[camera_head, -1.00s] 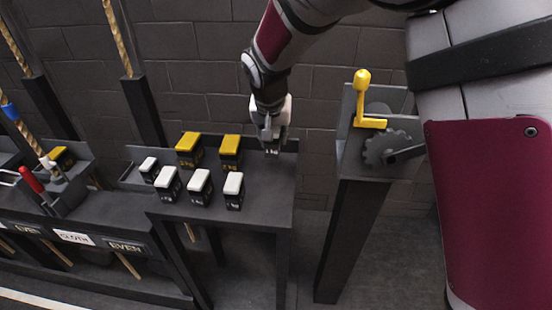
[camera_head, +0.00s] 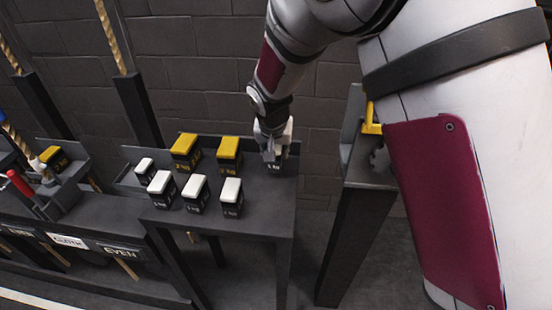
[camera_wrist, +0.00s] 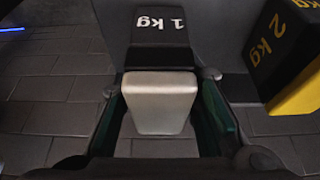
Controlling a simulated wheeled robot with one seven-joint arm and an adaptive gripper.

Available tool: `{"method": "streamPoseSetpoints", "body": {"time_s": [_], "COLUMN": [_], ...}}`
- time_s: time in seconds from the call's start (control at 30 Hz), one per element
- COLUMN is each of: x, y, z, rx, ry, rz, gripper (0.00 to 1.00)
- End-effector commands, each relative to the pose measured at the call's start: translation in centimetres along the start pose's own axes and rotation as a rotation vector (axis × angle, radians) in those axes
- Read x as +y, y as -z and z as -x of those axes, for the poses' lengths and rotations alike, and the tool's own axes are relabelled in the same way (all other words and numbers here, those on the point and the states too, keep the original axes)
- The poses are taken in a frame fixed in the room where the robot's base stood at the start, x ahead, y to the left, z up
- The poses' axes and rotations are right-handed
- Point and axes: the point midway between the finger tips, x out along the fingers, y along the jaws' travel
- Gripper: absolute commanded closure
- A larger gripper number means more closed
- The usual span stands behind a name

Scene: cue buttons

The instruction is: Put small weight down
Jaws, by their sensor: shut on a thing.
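My gripper (camera_head: 273,150) is over the back right part of the dark table (camera_head: 262,215). It is shut on a small black weight with a white top, marked 1 kg (camera_wrist: 160,90). In the wrist view the white top sits between the two fingers (camera_wrist: 165,125). In the head view the weight's dark face (camera_head: 275,167) shows just under the fingers, low over or on the tabletop; I cannot tell whether it touches.
Two yellow-topped weights (camera_head: 229,152) stand to the left of my gripper; one marked 2 kg (camera_wrist: 285,55) is close by in the wrist view. Several white-topped weights (camera_head: 195,192) stand further forward. A stand with a yellow crank (camera_head: 371,122) is on the right.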

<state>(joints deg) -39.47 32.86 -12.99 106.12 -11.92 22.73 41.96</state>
Motion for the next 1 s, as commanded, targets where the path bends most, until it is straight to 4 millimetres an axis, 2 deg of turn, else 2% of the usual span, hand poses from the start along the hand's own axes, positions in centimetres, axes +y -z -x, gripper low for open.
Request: {"method": "streamPoseSetpoints", "body": {"time_s": [0.2,0.6,0.63,0.7,1.0], "x": [0.0,0.0,0.0,0.0,0.0], "y": [-0.8,-0.9,-1.1,-1.1,-1.1], "z": [-2.2,-2.5,-2.6,-2.6,-2.5], "rx": [0.002,0.003,-0.001,-0.001,-0.001], "ry": [0.0,0.001,-0.001,-0.001,-0.001], "rz": [0.001,0.0,0.001,0.0,0.0], "gripper": [1.0,1.0,0.66,0.5,0.5]}}
